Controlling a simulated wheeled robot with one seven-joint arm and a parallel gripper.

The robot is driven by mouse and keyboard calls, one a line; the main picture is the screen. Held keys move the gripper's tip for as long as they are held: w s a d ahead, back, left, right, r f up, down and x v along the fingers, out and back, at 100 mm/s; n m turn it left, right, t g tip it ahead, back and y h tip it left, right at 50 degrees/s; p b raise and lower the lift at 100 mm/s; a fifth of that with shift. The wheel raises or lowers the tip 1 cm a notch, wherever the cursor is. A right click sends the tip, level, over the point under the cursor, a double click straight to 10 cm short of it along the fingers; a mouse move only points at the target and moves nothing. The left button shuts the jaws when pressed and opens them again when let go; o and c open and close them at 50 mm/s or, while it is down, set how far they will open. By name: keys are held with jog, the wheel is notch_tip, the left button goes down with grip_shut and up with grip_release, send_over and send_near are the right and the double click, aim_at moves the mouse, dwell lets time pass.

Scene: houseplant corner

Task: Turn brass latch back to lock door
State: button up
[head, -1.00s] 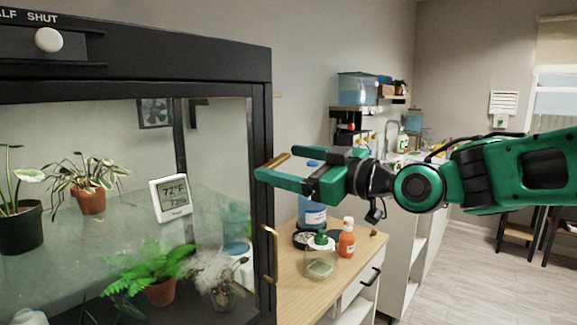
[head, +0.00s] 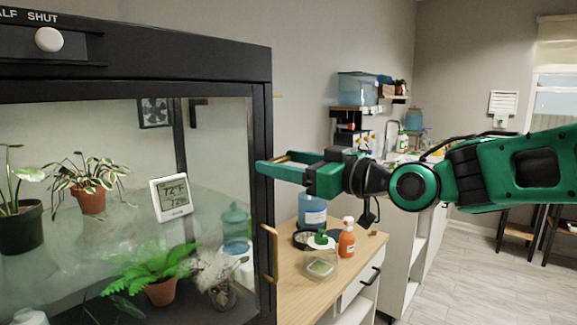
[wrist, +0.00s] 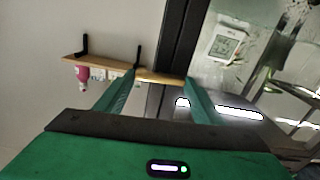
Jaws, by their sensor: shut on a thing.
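The black-framed cabinet (head: 262,130) has a closed-looking glass door (head: 120,200). The brass latch (head: 283,157) is at the right front edge of its frame, mostly hidden behind my green fingers in the head view. My gripper (head: 270,164) is shut on the latch, its fingers reaching left to the frame. In the wrist view the brass latch (wrist: 160,77) shows as a short bar between the two fingertips, beside the dark frame. A separate brass pull handle (head: 270,253) is lower on the door. Whether the latch is fully locked I cannot tell.
Plants and a white thermometer display (head: 171,198) are behind the glass. A wooden counter (head: 290,285) with a blue container (head: 312,212), an orange spray bottle (head: 347,240) and a green-topped jar (head: 320,258) stands below my gripper. Open floor (head: 460,285) lies to the right.

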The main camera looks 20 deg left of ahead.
jog(key=shift+w+d+m, duration=0.1)
jog(key=shift+w+m, duration=0.1)
jog(key=shift+m, duration=0.4)
jog(key=o, duration=1.1)
jog(key=shift+c, duration=0.2)
jog(key=v, duration=1)
jog(key=shift+s+d, duration=0.15)
jog(key=shift+d, duration=0.2)
jog(key=shift+f, duration=0.1)
